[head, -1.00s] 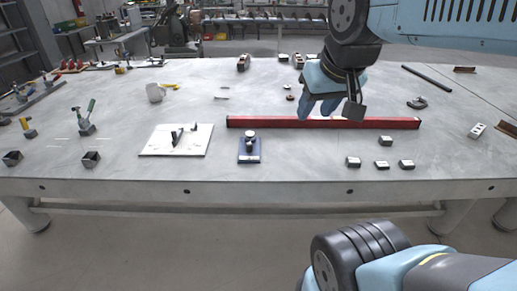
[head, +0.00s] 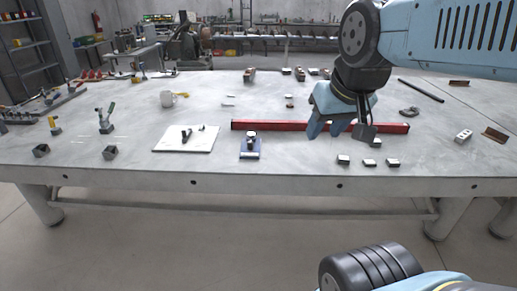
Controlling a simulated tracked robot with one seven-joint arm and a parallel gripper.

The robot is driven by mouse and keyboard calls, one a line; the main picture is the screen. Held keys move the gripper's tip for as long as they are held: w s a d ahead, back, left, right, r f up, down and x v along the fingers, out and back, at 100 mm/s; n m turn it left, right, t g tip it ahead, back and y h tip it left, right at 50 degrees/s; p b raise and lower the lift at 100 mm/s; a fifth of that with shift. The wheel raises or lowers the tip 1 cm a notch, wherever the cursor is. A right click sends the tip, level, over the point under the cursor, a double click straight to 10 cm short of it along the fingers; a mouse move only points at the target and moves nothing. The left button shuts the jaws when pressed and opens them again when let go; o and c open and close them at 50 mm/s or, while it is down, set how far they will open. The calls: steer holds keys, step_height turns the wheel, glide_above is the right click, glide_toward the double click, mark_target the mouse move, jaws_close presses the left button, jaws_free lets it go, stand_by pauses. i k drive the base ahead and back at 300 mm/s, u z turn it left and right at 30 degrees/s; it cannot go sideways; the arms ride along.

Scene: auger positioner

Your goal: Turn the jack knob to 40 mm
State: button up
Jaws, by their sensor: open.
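A small blue device with a dark and silver knob on top, which looks like the jack (head: 250,146), stands upright near the front middle of the table. Its scale is too small to read. My gripper (head: 338,134) hangs over the table to the right of the jack, pointing down, open and apart from it. No object shows between its fingers. Part of the red bar behind is hidden by my gripper.
A long red bar (head: 290,126) lies just behind the jack. A white plate (head: 186,138) with dark parts lies to its left. Small metal blocks (head: 369,162) sit near the front edge, right of the jack. The tabletop (head: 290,170) is clear between the jack and the blocks.

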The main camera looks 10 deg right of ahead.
mark_target(250, 143)
steer(key=u, duration=0.2)
steer(key=i, duration=0.9)
steer(key=z, duration=0.1)
